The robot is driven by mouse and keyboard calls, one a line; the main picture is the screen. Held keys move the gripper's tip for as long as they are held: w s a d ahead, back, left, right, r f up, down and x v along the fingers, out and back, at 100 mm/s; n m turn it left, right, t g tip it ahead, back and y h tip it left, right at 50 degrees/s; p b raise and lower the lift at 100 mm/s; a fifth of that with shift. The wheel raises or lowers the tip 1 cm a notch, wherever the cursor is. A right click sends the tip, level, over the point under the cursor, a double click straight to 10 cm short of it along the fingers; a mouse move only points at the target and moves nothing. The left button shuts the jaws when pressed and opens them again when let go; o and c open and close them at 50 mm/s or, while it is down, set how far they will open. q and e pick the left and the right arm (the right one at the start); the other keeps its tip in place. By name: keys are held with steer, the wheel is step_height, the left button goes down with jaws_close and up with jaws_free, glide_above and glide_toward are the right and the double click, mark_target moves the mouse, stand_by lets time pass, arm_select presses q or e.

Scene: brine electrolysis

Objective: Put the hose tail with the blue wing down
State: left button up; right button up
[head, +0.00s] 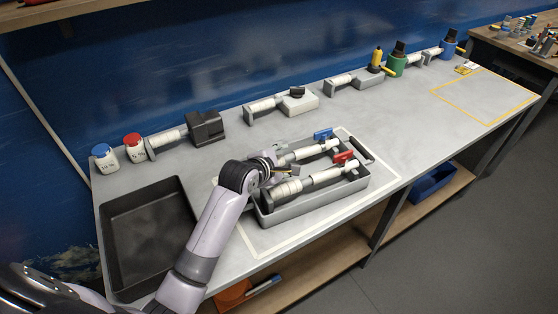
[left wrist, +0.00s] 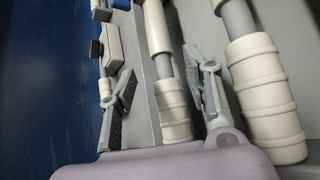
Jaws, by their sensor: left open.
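The hose tail with the blue wing (head: 322,134) lies in the back part of a grey tray (head: 310,206), its white body running toward my gripper. My left gripper (head: 281,160) is over the tray's left end, with its fingers apart. In the left wrist view the open fingers (left wrist: 163,95) stand on either side of a ribbed white hose tail (left wrist: 174,110); I cannot see firm contact. A bit of blue (left wrist: 217,4) shows at that view's top edge. My right gripper is not in view.
A second hose tail with a red wing (head: 343,157) lies in front in the same tray. A black empty tray (head: 150,196) stands at left. The yellow-outlined area (head: 480,92) is mostly clear.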

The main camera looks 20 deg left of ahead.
arm_select(q)
steer(key=v, duration=0.3)
steer(key=shift+s+r, duration=0.15)
steer(key=shift+s, duration=0.15)
